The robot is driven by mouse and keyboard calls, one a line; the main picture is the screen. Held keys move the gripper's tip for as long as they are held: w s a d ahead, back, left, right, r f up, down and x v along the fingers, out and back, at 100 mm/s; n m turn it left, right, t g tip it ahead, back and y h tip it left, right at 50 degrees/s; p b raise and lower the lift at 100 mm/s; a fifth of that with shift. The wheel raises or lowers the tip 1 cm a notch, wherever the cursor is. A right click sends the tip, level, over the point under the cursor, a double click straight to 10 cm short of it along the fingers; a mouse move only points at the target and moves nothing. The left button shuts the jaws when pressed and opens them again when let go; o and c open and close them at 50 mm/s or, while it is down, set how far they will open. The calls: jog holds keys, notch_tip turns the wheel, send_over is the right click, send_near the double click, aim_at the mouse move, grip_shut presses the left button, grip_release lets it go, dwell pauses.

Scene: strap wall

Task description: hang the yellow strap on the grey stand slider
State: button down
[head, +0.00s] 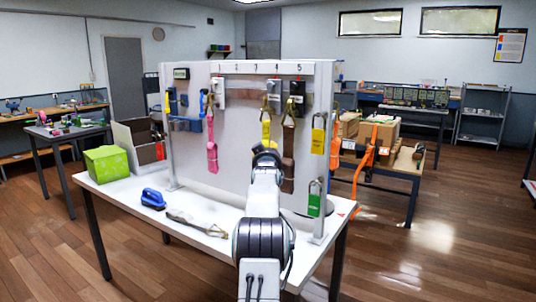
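The yellow strap (266,127) hangs upright on the white panel, its metal ring near a grey holder (273,90) below the number 4. I cannot tell whether the ring is hooked on that holder. Another light grey holder (218,91) is at the left, with a pink strap (212,150) hanging beside it. I cannot tell which holder is the grey stand slider. My gripper (265,151) is in front of the panel, just below the yellow strap in the picture. My arm hides what lies behind it. The finger opening and any contact are too small to make out.
A brown strap (288,155) hangs close right of my gripper below a black holder (297,91). A beige strap (197,224) and blue handled object (153,199) lie on the white table (130,195), with a green box (107,164). A grey post (320,225) stands right.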

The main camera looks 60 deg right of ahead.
jog(key=c, duration=0.8)
grip_release()
jog(key=shift+c, duration=0.2)
jog(key=shift+a, duration=0.1)
jog(key=v, duration=1.2)
jog(key=shift+r, duration=0.1)
